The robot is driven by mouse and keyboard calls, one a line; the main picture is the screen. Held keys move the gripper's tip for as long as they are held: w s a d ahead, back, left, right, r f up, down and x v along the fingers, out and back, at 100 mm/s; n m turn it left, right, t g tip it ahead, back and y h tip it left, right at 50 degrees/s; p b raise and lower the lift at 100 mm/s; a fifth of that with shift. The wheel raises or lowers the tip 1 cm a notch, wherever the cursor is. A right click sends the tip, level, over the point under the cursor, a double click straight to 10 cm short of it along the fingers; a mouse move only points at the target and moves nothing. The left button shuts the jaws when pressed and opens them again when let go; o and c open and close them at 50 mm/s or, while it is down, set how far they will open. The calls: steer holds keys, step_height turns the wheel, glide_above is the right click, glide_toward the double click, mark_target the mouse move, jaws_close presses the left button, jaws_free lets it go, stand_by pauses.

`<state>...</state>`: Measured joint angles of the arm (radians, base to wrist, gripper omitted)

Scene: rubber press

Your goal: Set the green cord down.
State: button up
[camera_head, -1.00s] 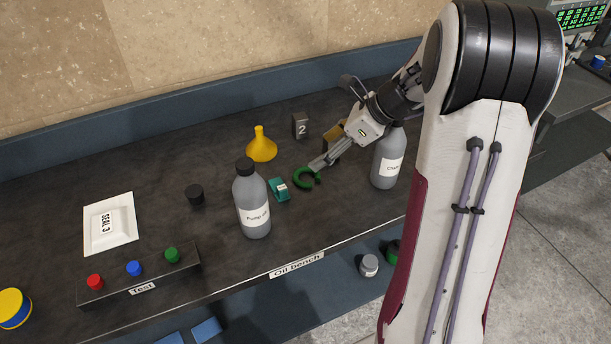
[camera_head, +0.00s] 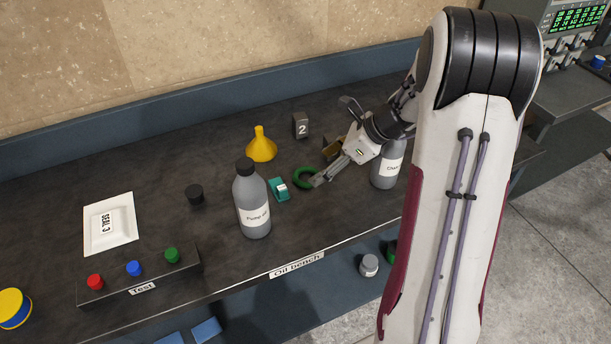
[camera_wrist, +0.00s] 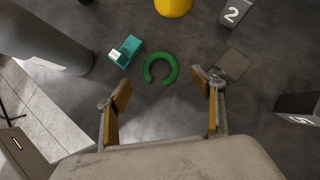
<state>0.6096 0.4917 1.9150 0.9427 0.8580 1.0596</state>
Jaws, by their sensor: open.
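The green cord (camera_head: 304,177) is a thick C-shaped ring lying on the dark bench top (camera_head: 150,170). In the wrist view the cord (camera_wrist: 161,56) lies flat, its gap facing down toward my gripper (camera_wrist: 163,90). My gripper is open, with its two fingers spread apart and nothing between them. In the head view my gripper (camera_head: 325,178) is low over the bench, just right of the cord. The cord lies ahead of the fingertips and apart from them in the wrist view.
A teal item (camera_head: 279,189) and a grey labelled bottle (camera_head: 252,205) stand left of the cord. A yellow funnel (camera_head: 261,147) and a number 2 block (camera_head: 300,126) are behind. Another grey bottle (camera_head: 385,172) stands right, near my arm. The bench's left middle has free room.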

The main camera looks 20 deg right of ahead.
steer(key=shift+x, duration=2.55)
steer(key=c, duration=1.2)
step_height(320, 180, up, 10)
